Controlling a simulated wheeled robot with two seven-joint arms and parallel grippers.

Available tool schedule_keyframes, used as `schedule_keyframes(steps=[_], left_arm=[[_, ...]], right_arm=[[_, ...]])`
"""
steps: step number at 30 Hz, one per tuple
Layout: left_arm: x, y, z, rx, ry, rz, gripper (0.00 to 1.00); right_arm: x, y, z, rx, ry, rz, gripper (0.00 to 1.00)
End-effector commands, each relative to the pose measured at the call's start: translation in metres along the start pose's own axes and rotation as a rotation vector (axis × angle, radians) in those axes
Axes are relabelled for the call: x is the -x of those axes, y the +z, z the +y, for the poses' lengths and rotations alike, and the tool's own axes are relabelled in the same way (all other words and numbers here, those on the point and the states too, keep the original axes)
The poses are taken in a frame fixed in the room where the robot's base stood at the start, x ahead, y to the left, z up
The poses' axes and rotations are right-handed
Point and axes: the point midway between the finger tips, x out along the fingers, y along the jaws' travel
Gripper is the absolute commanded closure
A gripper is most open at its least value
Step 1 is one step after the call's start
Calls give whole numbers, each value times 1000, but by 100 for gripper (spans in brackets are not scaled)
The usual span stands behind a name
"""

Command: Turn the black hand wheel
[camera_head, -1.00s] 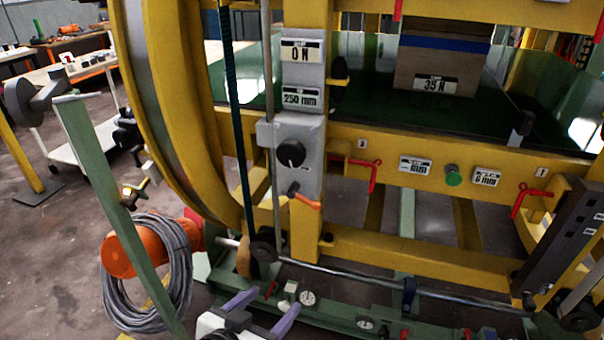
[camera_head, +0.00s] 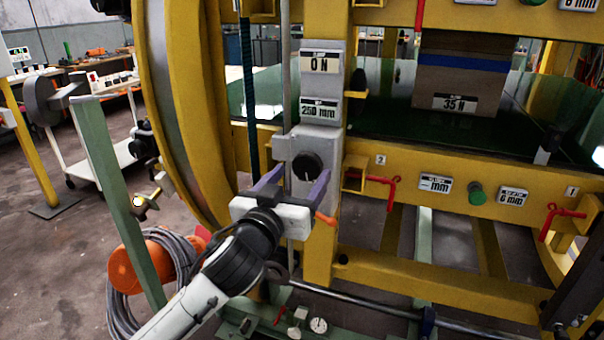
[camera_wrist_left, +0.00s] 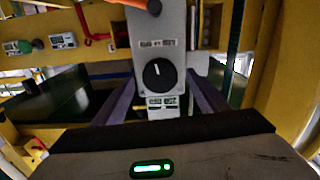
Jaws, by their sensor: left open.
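A black round knob (camera_head: 307,166) with a white mark, the only thing here that looks like the black hand wheel, sits on a grey panel (camera_head: 318,143) of the yellow frame. My left gripper (camera_head: 298,178) is open in front of the panel, its two purple fingers pointing at it, one on each side of the knob in the picture. In the left wrist view the knob (camera_wrist_left: 160,74) shows between and beyond the open fingers (camera_wrist_left: 160,95). The fingers look empty; I cannot tell whether they touch the panel. My right gripper is out of view.
An orange lever (camera_head: 326,219) sticks out below the knob. A thin vertical rod (camera_head: 285,70) and a dark green belt (camera_head: 248,90) run left of the panel. The big yellow ring (camera_head: 195,120) stands further left. A red handle (camera_head: 380,180) is to the right.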

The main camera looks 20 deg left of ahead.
Motion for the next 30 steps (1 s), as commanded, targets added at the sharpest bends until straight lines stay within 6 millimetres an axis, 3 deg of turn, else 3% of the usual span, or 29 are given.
schedule_keyframes(steps=[6, 14, 21, 30], left_arm=[[-16, 0, 1, 0, 1, 0, 33], [-17, 1, 0, 0, 1, -1, 33], [-16, 1, 0, 0, 1, -1, 74], [-16, 0, 0, -31, 1, -3, 74]], right_arm=[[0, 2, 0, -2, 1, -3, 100], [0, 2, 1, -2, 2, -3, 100], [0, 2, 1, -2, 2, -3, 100], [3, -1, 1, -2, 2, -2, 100]])
